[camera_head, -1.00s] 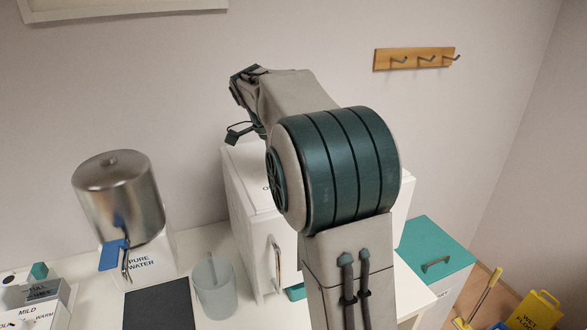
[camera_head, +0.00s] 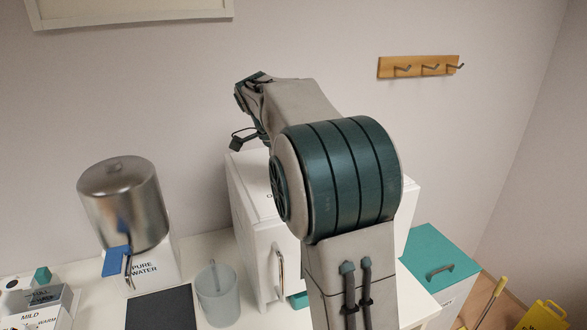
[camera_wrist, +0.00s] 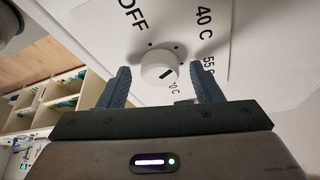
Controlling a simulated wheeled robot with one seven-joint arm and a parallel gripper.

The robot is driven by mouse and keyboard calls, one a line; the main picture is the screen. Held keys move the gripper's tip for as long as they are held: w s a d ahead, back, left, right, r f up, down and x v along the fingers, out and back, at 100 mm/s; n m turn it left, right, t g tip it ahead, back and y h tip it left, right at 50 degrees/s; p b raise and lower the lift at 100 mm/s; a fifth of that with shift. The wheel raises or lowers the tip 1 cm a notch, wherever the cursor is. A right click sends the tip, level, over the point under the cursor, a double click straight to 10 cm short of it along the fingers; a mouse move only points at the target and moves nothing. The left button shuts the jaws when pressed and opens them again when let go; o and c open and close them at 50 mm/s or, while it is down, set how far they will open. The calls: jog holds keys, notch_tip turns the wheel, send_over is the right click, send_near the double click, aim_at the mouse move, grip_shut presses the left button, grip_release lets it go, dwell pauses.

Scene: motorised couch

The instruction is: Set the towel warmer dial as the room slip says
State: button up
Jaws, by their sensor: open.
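The towel warmer dial (camera_wrist: 155,62) is a round white knob with a short black mark near its lower right rim in the wrist view. OFF is printed to its upper left; 40 C, 55 C and a partly hidden "0 C" lie to its right. My gripper (camera_wrist: 160,80) is open, with one finger on each side of the dial; I cannot tell whether either touches it. In the head view my arm hides much of the white cabinet (camera_head: 259,230), which seems to be the warmer. No readable room slip shows.
A metal water urn (camera_head: 121,205) marked PURE WATER, a grey cup (camera_head: 217,297) and a dark mat (camera_head: 160,309) stand left of the cabinet. A teal-lidded bin (camera_head: 440,252) stands right. A hook rail (camera_head: 418,67) is on the wall.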

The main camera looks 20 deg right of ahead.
jog(key=v, duration=1.3)
jog(key=shift+a+r+p, duration=0.25)
jog(key=shift+r+p, duration=0.05)
